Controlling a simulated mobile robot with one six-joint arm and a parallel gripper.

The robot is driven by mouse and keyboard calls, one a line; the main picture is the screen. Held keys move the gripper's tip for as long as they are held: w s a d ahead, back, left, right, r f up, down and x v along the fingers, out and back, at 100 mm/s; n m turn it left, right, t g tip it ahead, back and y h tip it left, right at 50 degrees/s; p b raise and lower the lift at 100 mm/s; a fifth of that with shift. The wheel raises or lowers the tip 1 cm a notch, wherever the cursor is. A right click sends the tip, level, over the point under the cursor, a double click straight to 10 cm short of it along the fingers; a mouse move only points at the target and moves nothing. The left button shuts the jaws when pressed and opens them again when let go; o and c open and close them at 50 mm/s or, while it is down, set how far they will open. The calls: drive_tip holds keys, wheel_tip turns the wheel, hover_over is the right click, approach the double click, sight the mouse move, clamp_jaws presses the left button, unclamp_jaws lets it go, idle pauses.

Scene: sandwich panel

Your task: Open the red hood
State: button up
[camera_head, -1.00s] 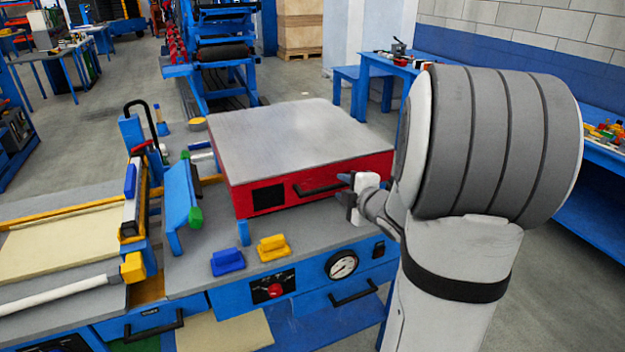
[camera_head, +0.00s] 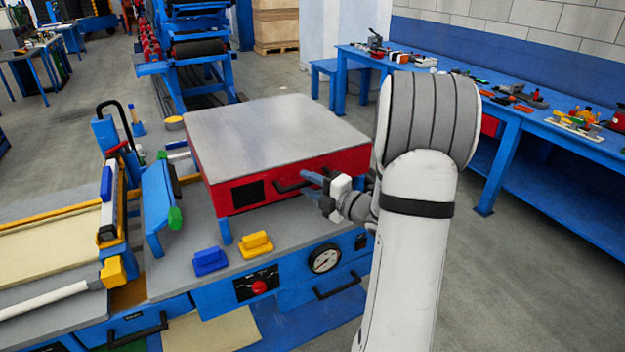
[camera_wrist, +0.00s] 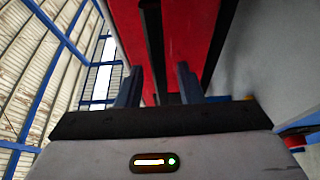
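The red hood (camera_head: 330,165) is a low box with a grey top and red sides. My gripper (camera_head: 318,190) is at the right end of the handle, in front of the hood. In the wrist view the two blue fingers of my gripper (camera_wrist: 158,85) are apart, and the dark handle bar (camera_wrist: 154,50) shows between them against the red side (camera_wrist: 185,35). Whether the fingers touch the bar cannot be told. The handle's right end is partly hidden by my gripper.
Blue and yellow blocks (camera_head: 256,243) sit on the bench in front of the hood. A blue slanted plate (camera_head: 157,205) stands left of it. A gauge (camera_head: 325,258) and a red knob (camera_head: 259,287) are on the front panel. A blue workbench (camera_head: 545,125) stands at right.

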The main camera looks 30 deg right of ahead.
drive_tip(key=shift+w+a, duration=0.2)
drive_tip(key=shift+w, duration=0.25)
drive_tip(key=shift+c, duration=0.3)
clamp_jaws()
